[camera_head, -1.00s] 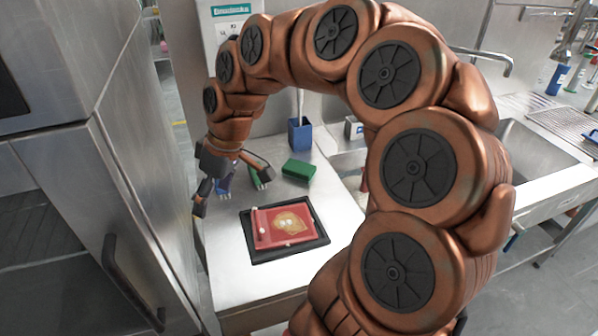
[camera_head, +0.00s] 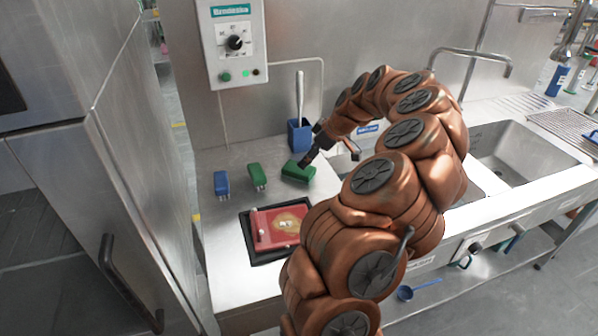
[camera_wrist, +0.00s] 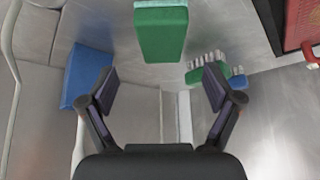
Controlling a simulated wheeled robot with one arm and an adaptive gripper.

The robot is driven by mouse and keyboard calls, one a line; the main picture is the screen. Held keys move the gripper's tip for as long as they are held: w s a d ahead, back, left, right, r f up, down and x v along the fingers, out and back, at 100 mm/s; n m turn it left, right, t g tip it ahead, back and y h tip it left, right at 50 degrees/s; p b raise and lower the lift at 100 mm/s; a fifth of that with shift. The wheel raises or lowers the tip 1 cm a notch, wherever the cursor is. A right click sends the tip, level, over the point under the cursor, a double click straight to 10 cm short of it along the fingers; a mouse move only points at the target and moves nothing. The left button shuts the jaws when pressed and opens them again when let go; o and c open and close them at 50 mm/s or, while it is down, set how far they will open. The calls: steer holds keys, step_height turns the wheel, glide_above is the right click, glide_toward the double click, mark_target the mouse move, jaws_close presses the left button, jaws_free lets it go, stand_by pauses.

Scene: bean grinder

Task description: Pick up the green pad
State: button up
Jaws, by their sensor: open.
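The green pad (camera_head: 298,172) lies on the steel counter, between a green brush and the blue holder. In the wrist view the pad (camera_wrist: 161,34) is at the top centre, ahead of my fingertips and roughly in line with the gap between them. My gripper (camera_head: 330,152) is open and empty, above the counter at the pad's right end. One finger overlaps the pad's right edge in the head view; I cannot tell if it touches. The wrist view shows both fingers of the gripper (camera_wrist: 162,92) spread wide.
The blue holder (camera_head: 299,136) with an upright handle stands behind the pad. The green brush (camera_head: 257,176) and a blue brush (camera_head: 221,184) stand to its left. A red box (camera_head: 280,227) on a black tray (camera_head: 318,216) is in front. A sink (camera_head: 520,150) is at the right.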

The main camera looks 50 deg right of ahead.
mark_target(293, 166)
steer(key=shift+p+x, duration=1.35)
steer(key=shift+x, duration=2.1)
steer(key=shift+s+a+f, duration=0.1)
steer(key=shift+s, duration=0.05)
steer(key=shift+c, duration=0.2)
steer(key=c, duration=1.1)
steer(key=shift+r+b, duration=0.95)
steer(key=shift+r, duration=0.8)
steer(key=s+a+b, duration=0.1)
steer(key=s+a, duration=0.1)
steer(key=s, duration=0.2)
steer(key=s+a+r+b, duration=0.1)
steer(key=s+a+b, duration=0.1)
steer(key=s, duration=0.3)
steer(key=s+a+b, duration=0.1)
steer(key=s+a, duration=0.2)
steer(key=s, duration=0.2)
steer(key=shift+a+r+b, duration=0.3)
steer(key=shift+a+b, duration=0.05)
